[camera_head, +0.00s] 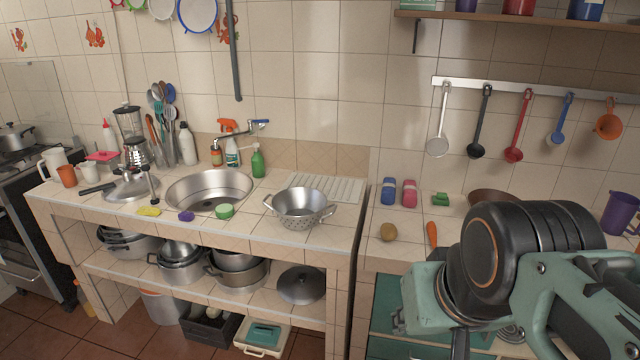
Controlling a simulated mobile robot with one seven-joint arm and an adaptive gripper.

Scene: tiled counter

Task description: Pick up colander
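The colander (300,208) is a silver metal bowl with small holes and two side handles. It stands upright on the tiled counter, right of the sink and in front of a ribbed drainboard. My arm fills the lower right of the view, in front of the right-hand counter. My gripper's fingers are mostly hidden behind or below the arm's wrist, so their state does not show. The arm is to the right of the colander and apart from it.
The round sink (209,190) lies left of the colander, with a green sponge (224,211) at its front edge. A potato (388,232) and a carrot (432,234) lie on the right counter. Pots (181,262) fill the shelf below.

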